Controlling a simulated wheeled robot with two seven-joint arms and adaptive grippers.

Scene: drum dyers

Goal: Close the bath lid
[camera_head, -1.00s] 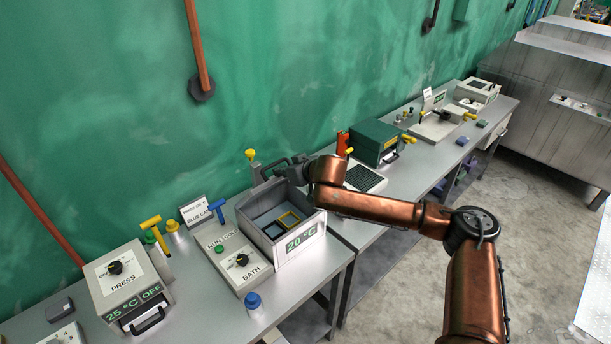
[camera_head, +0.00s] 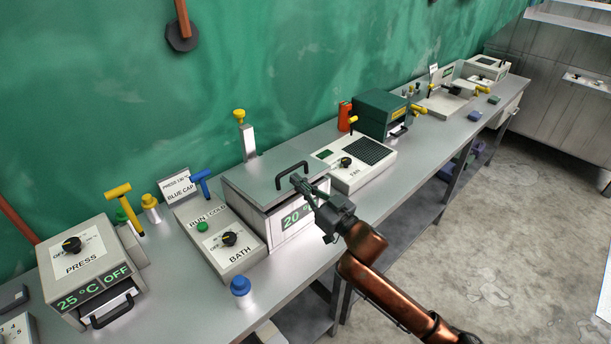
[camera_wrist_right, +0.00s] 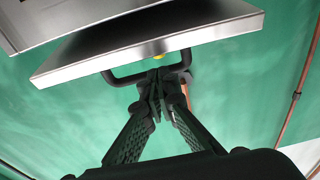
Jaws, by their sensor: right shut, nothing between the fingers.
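The bath (camera_head: 285,222) stands on the bench with its 20 °C display in front. Its grey metal lid (camera_head: 250,182) lies over the top, covering the inside, and looks nearly level. The lid's black handle (camera_head: 292,168) stands up near its front right. In the right wrist view the lid (camera_wrist_right: 150,42) shows as a slab with the handle (camera_wrist_right: 120,77) on it, and a narrow wedge of space shows beside the bath body. My right gripper (camera_head: 301,182) is shut and empty, its fingertips (camera_wrist_right: 160,78) at the handle; contact is unclear. My left gripper is not in view.
The bath control box (camera_head: 218,238) and a blue-capped bottle (camera_head: 241,290) stand left of the bath. The press (camera_head: 85,265) is farther left. A flat panel unit (camera_head: 355,165) and a green box (camera_head: 380,115) stand to the right. A yellow-topped post (camera_head: 247,140) rises behind.

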